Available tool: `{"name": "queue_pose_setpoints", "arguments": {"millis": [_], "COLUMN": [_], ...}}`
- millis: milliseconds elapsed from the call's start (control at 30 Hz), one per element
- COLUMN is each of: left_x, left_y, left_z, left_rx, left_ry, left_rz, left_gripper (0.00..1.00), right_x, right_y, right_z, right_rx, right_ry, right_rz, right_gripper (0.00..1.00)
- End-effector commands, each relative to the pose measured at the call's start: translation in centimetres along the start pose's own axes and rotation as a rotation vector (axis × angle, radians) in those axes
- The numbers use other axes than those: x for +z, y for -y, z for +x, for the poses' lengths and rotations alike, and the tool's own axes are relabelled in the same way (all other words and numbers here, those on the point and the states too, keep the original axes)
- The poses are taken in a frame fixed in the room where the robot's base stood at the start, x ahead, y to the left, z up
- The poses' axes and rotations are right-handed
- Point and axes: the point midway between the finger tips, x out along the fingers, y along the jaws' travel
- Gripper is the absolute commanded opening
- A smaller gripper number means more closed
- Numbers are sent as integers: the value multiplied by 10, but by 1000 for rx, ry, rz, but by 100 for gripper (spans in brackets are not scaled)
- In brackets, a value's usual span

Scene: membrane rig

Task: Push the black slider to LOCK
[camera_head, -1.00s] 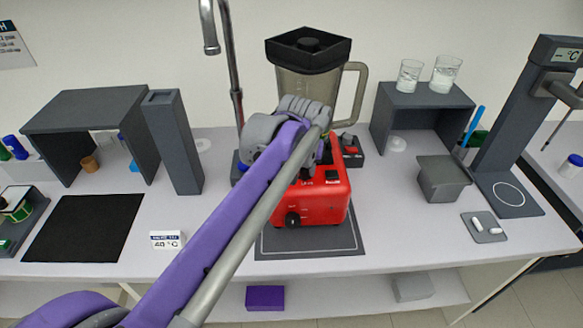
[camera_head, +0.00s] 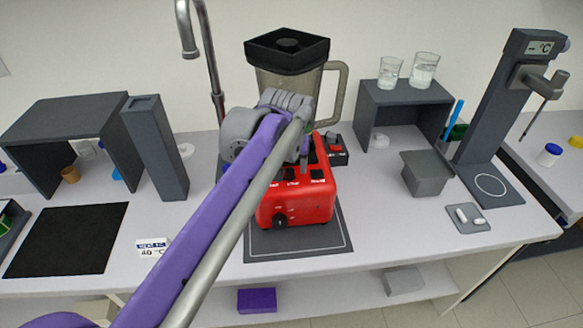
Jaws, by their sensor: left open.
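The red blender base (camera_head: 300,208) stands on a dark outlined mat (camera_head: 340,241) in the middle of the bench, with the grey-tinted jar (camera_head: 328,90) and black lid (camera_head: 287,50) above it. Its front has a round black knob (camera_head: 280,222) and small dark controls with labels (camera_head: 317,174) on the upper face. I cannot tell which dark part is the slider, or its position; my arm hides part of the base. My left gripper (camera_head: 304,152) is open at the upper part of the base, in front of the jar's bottom. Contact cannot be told. My right gripper is out of view.
A small dark box with a red top (camera_head: 335,150) sits behind the base. A grey open bin (camera_head: 425,173) and a small tray (camera_head: 468,218) are at right. A tall grey block (camera_head: 158,150) and a black mat (camera_head: 65,242) are at left.

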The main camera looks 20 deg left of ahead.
Motion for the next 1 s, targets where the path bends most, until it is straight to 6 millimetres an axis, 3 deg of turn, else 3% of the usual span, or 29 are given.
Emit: {"name": "queue_pose_setpoints", "arguments": {"millis": [200, 400, 600, 1000], "left_x": [0, 0, 0, 0], "left_y": [-1, -1, -1, -1], "left_z": [-47, -78, -88, -87], "left_rx": [1, 1, 1, 1], "left_ry": [-1, -1, 0, 0], "left_rz": [1, 0, 1, 1], "left_gripper": [59, 59, 59, 59], "right_x": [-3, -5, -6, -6], "right_y": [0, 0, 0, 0], "right_z": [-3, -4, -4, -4], "right_rx": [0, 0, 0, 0], "right_ry": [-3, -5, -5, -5], "right_rz": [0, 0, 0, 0], "right_gripper": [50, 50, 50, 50]}}
